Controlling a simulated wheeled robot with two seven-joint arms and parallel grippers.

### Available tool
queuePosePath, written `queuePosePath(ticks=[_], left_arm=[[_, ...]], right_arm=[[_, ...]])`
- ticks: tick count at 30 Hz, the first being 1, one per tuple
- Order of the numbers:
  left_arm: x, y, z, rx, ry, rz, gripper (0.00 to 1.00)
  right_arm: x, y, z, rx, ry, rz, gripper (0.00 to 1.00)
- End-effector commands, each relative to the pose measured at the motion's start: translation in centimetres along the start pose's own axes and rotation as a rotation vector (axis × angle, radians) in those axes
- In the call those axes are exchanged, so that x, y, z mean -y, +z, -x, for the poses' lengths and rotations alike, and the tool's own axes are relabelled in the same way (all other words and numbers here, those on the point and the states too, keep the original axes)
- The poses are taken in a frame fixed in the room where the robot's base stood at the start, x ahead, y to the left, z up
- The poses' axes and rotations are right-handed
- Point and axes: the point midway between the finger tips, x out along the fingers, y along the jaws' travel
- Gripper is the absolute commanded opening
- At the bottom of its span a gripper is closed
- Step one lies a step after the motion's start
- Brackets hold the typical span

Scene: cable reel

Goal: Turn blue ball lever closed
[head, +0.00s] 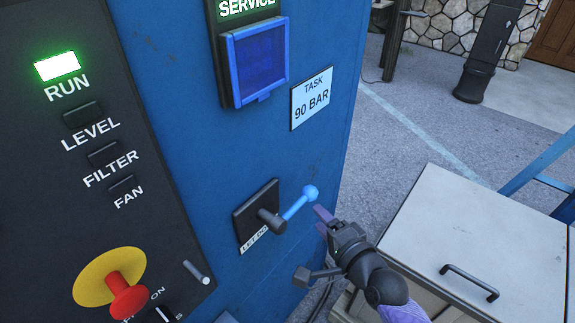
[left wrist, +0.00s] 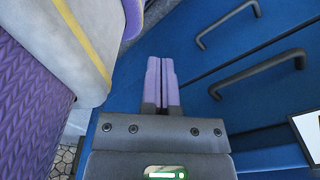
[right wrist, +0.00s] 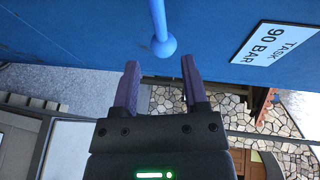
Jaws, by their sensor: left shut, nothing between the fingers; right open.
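The blue ball lever (head: 299,202) sticks out from a black pivot on a dark plate (head: 246,230) on the blue cabinet, pointing up and to the right, with its ball at the outer end. My right gripper (head: 322,220) is open just right of and below the ball. In the right wrist view the ball (right wrist: 163,46) is just beyond the open fingertips (right wrist: 160,66), roughly between them, with nothing held. My left gripper (left wrist: 163,62) is shut and empty in the left wrist view, near blue drawers. It is not in the head view.
The cabinet face carries a red emergency knob (head: 128,296), a small grey toggle (head: 196,272), a blue-framed service window (head: 259,60) and a "TASK 90 BAR" label (head: 312,98). A pale cabinet (head: 480,235) with a dark handle stands at right. Blue drawers with dark handles (left wrist: 262,72) show beside my left gripper.

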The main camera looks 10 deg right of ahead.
Motion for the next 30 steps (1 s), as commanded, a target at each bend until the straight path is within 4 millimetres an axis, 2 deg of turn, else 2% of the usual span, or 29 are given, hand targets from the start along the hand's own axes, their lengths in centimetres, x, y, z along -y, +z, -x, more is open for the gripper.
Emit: queuePosePath(ticks=[2,9,13,18,26,30], left_arm=[[0.0,0.2,-0.3,0.005,0.000,0.000,0.00],[0.8,1.4,-1.7,0.027,-0.013,-0.007,0.00],[1.0,1.4,-2.3,0.026,-0.015,-0.008,0.00],[0.9,1.2,-2.6,0.020,-0.014,-0.007,0.00],[0.4,0.7,-2.5,0.010,-0.006,-0.005,0.00],[0.1,0.6,-2.5,0.009,-0.001,-0.003,0.00]], right_arm=[[0.1,0.0,-0.9,0.000,-0.007,-0.007,0.57],[-0.1,0.1,-6.3,0.001,-0.005,-0.004,0.57],[-0.1,0.0,-8.4,0.001,-0.004,-0.003,0.57],[0.0,0.1,-9.7,0.001,-0.002,-0.002,0.57],[0.0,0.1,-9.8,0.001,-0.001,-0.001,0.57],[0.0,0.0,-9.8,0.001,-0.001,-0.001,0.29]])
